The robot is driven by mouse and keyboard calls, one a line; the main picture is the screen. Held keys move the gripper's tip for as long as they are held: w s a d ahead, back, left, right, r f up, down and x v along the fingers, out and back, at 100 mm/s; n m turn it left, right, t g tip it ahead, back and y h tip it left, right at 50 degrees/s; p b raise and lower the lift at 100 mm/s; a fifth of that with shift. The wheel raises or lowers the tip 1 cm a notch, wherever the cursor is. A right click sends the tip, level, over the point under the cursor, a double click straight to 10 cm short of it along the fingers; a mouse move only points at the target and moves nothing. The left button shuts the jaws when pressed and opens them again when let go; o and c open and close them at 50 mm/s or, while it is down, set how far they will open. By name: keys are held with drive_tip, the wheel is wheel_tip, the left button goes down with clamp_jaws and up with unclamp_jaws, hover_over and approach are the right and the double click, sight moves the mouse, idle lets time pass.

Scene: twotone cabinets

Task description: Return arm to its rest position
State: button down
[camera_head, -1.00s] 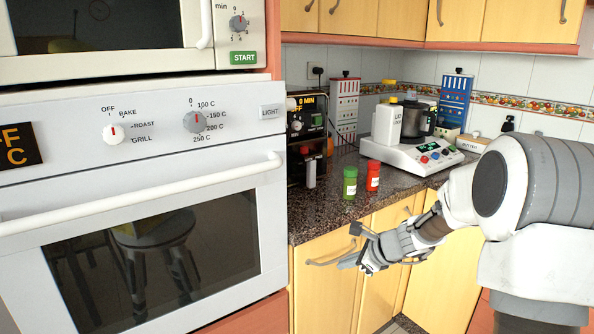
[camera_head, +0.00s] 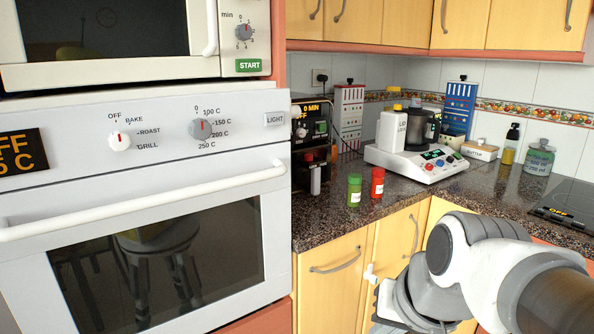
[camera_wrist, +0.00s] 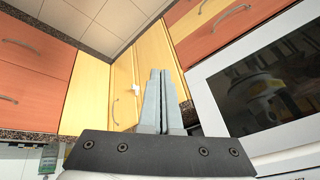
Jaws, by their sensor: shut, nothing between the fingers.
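My gripper (camera_wrist: 160,72) shows in the wrist view, with its two grey fingers together and nothing between them. It points toward the yellow lower cabinet doors (camera_wrist: 125,95), with clear space around the fingertips. The wrist view is upside down, with the counter low in the picture. In the head view my arm (camera_head: 470,265) is folded in at the lower right, in front of the lower cabinets. The fingers cannot be made out clearly there.
The white oven (camera_head: 150,190) with its long handle stands at the left, and also shows in the wrist view (camera_wrist: 265,85). The granite counter (camera_head: 330,222) bears a green shaker (camera_head: 354,190), a red shaker (camera_head: 377,183) and a white blender base (camera_head: 415,162). A hob (camera_head: 570,205) lies at the right.

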drive_tip(key=s+d+r+n+h+p, duration=0.1)
drive_tip(key=s+d+n, duration=0.2)
drive_tip(key=s, duration=0.2)
wheel_tip(320, 180, up, 14)
drive_tip(key=p, duration=1.4)
drive_tip(key=shift+w+a+r+p, duration=0.2)
drive_tip(key=shift+a+r+p, duration=0.05)
drive_tip(key=shift+a+p, duration=0.1)
